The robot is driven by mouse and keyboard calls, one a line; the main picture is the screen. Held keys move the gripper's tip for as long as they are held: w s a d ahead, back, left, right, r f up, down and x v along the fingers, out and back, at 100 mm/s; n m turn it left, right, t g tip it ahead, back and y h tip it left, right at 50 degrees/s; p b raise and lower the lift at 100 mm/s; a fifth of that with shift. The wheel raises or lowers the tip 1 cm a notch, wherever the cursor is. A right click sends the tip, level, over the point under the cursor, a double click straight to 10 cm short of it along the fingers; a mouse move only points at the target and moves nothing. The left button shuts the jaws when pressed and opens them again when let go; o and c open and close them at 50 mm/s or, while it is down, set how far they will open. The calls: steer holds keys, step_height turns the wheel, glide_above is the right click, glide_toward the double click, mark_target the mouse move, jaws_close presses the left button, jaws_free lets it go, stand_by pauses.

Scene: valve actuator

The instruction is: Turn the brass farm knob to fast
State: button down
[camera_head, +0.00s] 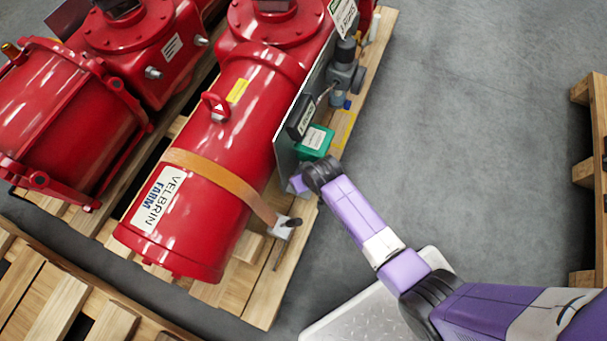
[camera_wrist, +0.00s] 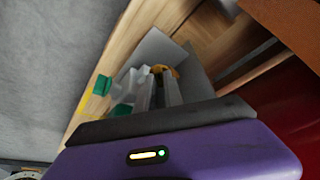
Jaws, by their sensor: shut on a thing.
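The brass knob (camera_wrist: 168,70) shows as a small yellow-gold piece at the grey panel in the wrist view. My gripper (camera_wrist: 158,75) reaches up to it, with its pale fingers shut on the knob. The fingers cover part of the knob, and its setting marks cannot be read. In the head view my purple wrist (camera_head: 298,184) is at the lower end of the grey panel (camera_head: 287,150) beside the red actuator (camera_head: 225,140). The knob and my fingertips are hidden there.
A green box (camera_head: 316,141) and a grey fitting (camera_head: 345,72) are near my wrist on the panel. A strap (camera_head: 222,177) holds the red cylinder on a wooden pallet (camera_head: 262,292). Grey floor is clear to the right, up to another pallet (camera_head: 584,172).

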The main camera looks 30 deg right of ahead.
stand_by(0.4)
steer(key=c, duration=1.5)
jaws_free()
steer(key=shift+o, duration=0.2)
steer(key=p+v, duration=0.4)
steer(key=v, duration=0.3)
steer(key=shift+s+r, duration=0.2)
steer(key=shift+r, duration=0.15)
